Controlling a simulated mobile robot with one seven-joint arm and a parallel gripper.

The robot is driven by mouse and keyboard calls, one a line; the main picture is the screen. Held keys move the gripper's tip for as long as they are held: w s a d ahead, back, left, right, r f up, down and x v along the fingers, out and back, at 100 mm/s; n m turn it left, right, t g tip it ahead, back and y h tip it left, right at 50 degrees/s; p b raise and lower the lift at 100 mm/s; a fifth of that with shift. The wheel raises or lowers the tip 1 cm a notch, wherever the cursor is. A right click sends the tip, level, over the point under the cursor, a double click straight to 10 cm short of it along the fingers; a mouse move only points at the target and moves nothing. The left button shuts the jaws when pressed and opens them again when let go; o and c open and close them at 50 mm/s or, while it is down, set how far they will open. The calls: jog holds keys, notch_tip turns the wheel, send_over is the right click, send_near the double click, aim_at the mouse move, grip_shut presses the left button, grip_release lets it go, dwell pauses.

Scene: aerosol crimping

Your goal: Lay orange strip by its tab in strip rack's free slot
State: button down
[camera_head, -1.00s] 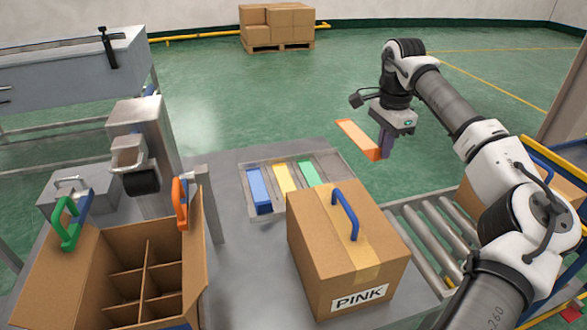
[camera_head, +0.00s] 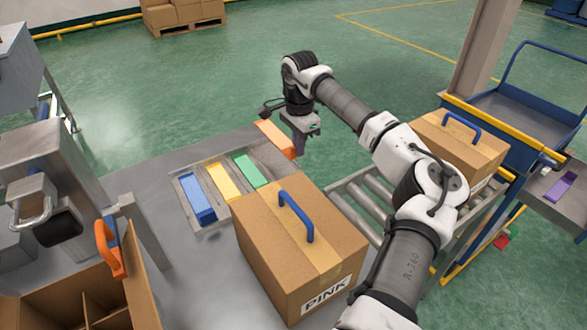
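The orange strip (camera_head: 273,137) is in my gripper (camera_head: 297,147), held by its right end and tilted, near the right end of the strip rack. The gripper appears closed on that end; the fingertips are small and partly hidden. The strip rack (camera_head: 209,233) lies on the grey table with a blue strip (camera_head: 196,198), a yellow strip (camera_head: 222,182) and a green strip (camera_head: 250,170) side by side. The rack's right part, beside the green strip, is partly covered by the orange strip and the carton. I cannot tell whether the orange strip touches the rack.
A closed PINK carton (camera_head: 300,240) with a blue handle stands right in front of the rack. A roller conveyor (camera_head: 352,212) lies to its right, with another carton (camera_head: 455,150). A divided open carton (camera_head: 75,300) and a grey press (camera_head: 55,160) are at left.

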notch_tip(320, 180, down, 9)
jog(key=shift+f+p, duration=0.1)
jog(key=shift+p, duration=0.95)
jog(key=shift+f, duration=0.2)
jog(key=shift+f, duration=0.1)
jog(key=c, duration=2.1)
grip_release()
jog(key=shift+f, duration=0.1)
jog(key=o, duration=0.5)
jog(key=shift+c, duration=0.2)
notch_tip(320, 180, up, 12)
jog(key=b, duration=0.3)
jog(key=shift+r+b, duration=0.25)
jog(key=shift+b, duration=0.1)
